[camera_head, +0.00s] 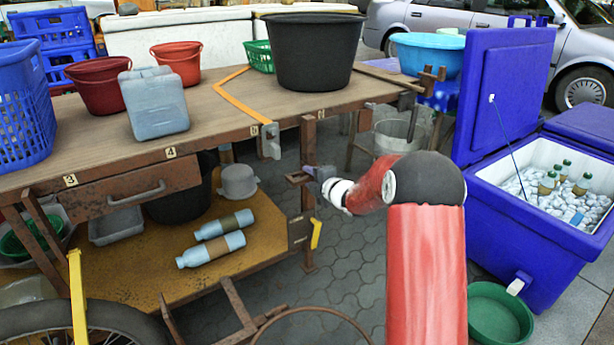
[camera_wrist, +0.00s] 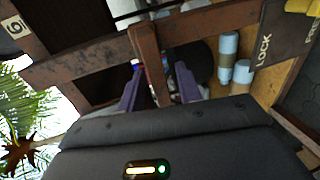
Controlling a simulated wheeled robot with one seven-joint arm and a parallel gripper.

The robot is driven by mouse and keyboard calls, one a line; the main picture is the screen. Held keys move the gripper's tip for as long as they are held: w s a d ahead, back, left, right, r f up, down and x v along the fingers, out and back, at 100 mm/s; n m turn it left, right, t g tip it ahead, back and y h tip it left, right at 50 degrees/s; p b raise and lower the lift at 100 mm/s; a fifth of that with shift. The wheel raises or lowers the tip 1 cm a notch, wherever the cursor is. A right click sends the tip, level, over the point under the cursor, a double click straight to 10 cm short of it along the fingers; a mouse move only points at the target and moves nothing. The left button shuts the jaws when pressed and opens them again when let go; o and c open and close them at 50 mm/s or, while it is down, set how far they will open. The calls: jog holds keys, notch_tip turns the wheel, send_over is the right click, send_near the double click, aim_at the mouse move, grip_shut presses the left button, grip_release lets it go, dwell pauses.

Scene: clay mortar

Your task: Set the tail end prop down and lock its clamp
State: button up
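The tail end prop is a brown upright post (camera_head: 308,240) under the right end of the wooden table. Its foot is close to the paving; I cannot tell if it touches. A short brown bar (camera_wrist: 150,68) sticks out from the post. My gripper (camera_head: 318,174) is at this bar. In the wrist view, my purple fingers (camera_wrist: 160,88) stand open on either side of the bar, with gaps showing. The clamp's dark plate (camera_head: 299,231) is low on the post, with a yellow lever (camera_head: 316,234). The plate reads LOCK in the wrist view (camera_wrist: 283,38); its other word is cut off.
The table (camera_head: 220,105) carries a black tub (camera_head: 312,55), red buckets and a grey-blue canister (camera_head: 153,103). Blue bottles (camera_head: 212,249) lie on the lower shelf. A blue cooler (camera_head: 530,240) and green basin (camera_head: 498,315) stand right. Paving right of the post is partly clear.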

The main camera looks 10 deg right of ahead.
jog(key=shift+x, duration=0.95)
grip_shut()
